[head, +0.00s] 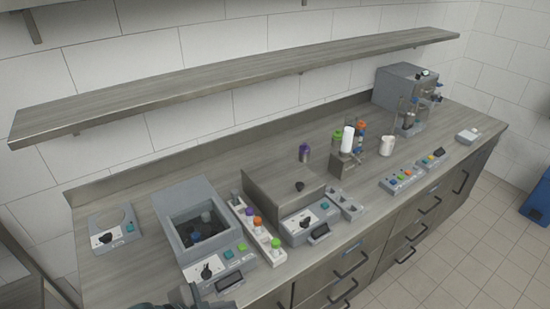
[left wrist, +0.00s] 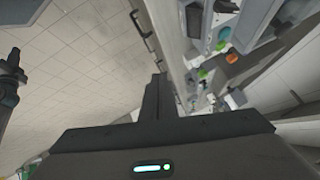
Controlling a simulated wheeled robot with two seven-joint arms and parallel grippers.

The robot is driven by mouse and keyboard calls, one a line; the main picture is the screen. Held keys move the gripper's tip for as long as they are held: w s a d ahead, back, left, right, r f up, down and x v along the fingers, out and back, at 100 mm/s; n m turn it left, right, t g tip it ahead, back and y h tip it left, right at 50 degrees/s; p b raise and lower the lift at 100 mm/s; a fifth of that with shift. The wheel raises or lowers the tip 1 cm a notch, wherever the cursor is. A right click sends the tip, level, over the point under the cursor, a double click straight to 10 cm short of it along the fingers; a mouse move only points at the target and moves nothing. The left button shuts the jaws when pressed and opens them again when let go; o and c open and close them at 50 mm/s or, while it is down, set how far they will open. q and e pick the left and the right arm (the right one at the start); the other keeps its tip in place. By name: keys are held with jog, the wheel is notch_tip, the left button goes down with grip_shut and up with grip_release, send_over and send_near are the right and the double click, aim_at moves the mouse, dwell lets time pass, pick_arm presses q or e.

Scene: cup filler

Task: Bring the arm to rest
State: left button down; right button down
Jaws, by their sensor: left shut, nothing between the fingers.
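My left gripper (head: 188,297) shows only in part at the bottom edge of the head view, in front of the counter's near edge. In the left wrist view its dark fingers (left wrist: 156,98) are together, with nothing between them. In that view the fingers point along the cabinet fronts, with the floor on the left and the counter on the right. I cannot make out my right gripper in either view.
The counter (head: 140,272) holds a grey open-topped box machine (head: 172,215), a white rack (head: 262,236) with coloured caps, another control unit (head: 305,222), a white mug (head: 387,146) and a dispenser machine (head: 400,88). A shelf (head: 230,83) runs above. Drawer handles (head: 352,266) stick out.

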pick_arm(q)
jog(key=s+a+f+n+g+y, duration=0.2)
jog(key=s+a+f+n+y, duration=0.25)
jog(key=s, duration=0.45)
jog(key=s+a+f+n+g+y, duration=0.1)
jog(key=s+a+f+n, duration=0.2)
jog(key=s+a+n, duration=0.45)
notch_tip(320, 180, down, 35)
jog(key=s+d+g+b, duration=0.1)
jog(key=s+b, duration=0.2)
jog(key=b, duration=0.5)
jog(key=s+a+f+b, duration=0.1)
jog(key=s+f+b, duration=0.2)
jog(key=s+f, duration=0.6)
jog(key=s+a+f+g+b, duration=0.1)
jog(key=s+f+b, duration=0.3)
jog(key=s+f, duration=0.5)
notch_tip(320, 180, down, 8)
jog(key=shift+s+a, duration=0.15)
jog(key=shift+a, duration=0.25)
jog(key=shift+y, duration=0.25)
